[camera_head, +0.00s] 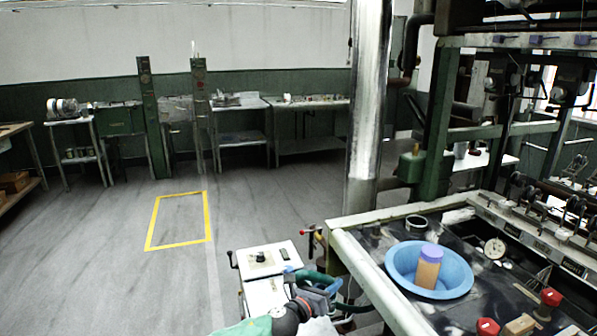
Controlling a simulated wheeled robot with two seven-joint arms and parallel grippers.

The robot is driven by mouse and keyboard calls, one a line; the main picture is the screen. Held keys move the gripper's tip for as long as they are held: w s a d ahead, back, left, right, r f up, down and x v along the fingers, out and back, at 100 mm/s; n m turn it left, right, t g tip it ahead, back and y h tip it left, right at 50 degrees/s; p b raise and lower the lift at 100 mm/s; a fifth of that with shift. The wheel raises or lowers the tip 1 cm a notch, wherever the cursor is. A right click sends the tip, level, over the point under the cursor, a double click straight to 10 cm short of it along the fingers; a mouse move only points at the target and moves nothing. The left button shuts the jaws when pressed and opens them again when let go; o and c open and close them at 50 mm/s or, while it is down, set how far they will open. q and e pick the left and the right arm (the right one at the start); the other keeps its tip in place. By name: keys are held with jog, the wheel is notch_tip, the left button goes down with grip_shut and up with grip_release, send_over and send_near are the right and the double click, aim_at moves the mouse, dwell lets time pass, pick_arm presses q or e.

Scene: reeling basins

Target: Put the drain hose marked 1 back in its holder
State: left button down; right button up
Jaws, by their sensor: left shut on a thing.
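My left arm comes in at the bottom of the view, and my left gripper (322,290) is beside the basin table's near left corner. It is shut on what looks like the dark green drain hose (318,277); the fingers partly hide the hold. No number can be read on the hose, and its ends cannot be made out. I cannot pick out the hose's holder for certain. My right gripper is not in view.
A small white-topped stand (268,262) is just left of the gripper. A red-tipped fitting (312,238) sticks out by the basin table (385,292). A blue bowl (398,270) holds an orange cylinder (428,268). A steel column (368,110) rises behind. The floor at left is clear.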

pick_arm(q)
notch_tip(320, 180, up, 18)
jog(key=a+n+t+y, duration=0.2)
jog(key=s+a+r+n+t+y, duration=0.2)
jog(key=a+r+n+y, duration=0.15)
jog(key=a+r, duration=0.45)
jog(key=s+a+f+n+t+y+p, duration=0.1)
jog(key=s+a+f+y, duration=0.15)
jog(key=a+f, duration=0.45)
jog(key=s+a+f+n+y, duration=0.1)
jog(key=s+a+f+y, duration=0.15)
jog(key=a+f, duration=0.45)
jog(key=s+a+f+y, duration=0.1)
jog(key=s+a+f, duration=0.2)
jog(key=f, duration=0.4)
jog(key=s+a+f+n+y+p, duration=0.1)
jog(key=s+a+f, duration=0.2)
jog(key=s+f, duration=0.2)
notch_tip(320, 180, down, 3)
jog(key=shift+s+r, duration=0.1)
jog(key=shift+s, duration=0.3)
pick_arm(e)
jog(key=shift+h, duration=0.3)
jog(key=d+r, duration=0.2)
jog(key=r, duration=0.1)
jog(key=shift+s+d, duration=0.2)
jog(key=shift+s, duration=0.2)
